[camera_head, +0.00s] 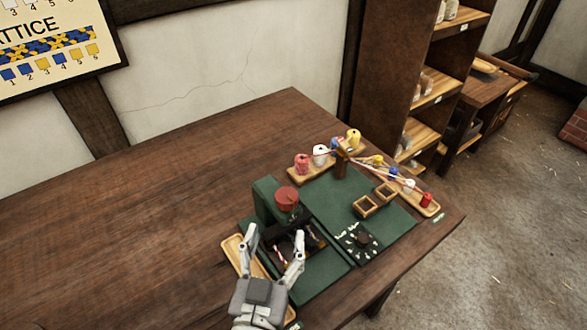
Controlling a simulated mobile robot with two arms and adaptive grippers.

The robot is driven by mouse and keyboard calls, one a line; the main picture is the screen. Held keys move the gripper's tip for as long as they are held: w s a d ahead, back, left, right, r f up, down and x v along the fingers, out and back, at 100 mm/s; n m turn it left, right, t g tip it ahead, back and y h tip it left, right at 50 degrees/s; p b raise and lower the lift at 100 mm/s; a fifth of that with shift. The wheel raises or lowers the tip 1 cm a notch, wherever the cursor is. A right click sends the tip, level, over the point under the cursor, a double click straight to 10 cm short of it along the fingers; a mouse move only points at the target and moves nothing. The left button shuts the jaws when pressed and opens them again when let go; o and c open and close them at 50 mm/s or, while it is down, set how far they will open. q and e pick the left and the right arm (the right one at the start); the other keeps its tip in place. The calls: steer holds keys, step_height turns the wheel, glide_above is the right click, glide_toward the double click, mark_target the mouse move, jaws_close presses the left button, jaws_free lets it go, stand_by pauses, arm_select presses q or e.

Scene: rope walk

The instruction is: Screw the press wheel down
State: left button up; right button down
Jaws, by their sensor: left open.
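The press (266,192) is a dark green frame at the near part of the table. A red round wheel (287,197) sits on top of it. My left gripper (274,240) is open, with its two fingers spread just below and in front of the wheel, apart from it. Under the wheel, between the fingers, a dark recess holds a small striped piece, partly hidden. I cannot tell how far down the wheel is screwed. My right gripper is out of view.
A green mat (325,205) lies right of the press with small wooden boxes (366,206) and a dark plate (358,242) with white bits. Colored spools stand on wooden trays (310,172) behind. A wooden tray (232,245) lies left. The table's left side (120,240) is clear.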

mark_target(284, 205)
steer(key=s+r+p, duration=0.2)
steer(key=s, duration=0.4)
arm_select(q)
steer(key=w, duration=0.3)
steer(key=w+d+r, duration=0.1)
steer(key=w, duration=0.1)
steer(key=shift+w+p, duration=0.1)
steer(key=shift+p, duration=0.2)
steer(key=w, duration=0.1)
steer(key=w+p, duration=0.1)
steer(key=w, duration=0.1)
steer(key=shift+d+f, duration=0.1)
steer(key=shift+d, duration=0.2)
steer(key=shift+w+d, duration=0.1)
steer(key=shift+w, duration=0.25)
steer(key=shift+w+f, duration=0.1)
steer(key=shift+w, duration=0.25)
steer(key=c, duration=0.9)
steer(key=shift+c, duration=0.6)
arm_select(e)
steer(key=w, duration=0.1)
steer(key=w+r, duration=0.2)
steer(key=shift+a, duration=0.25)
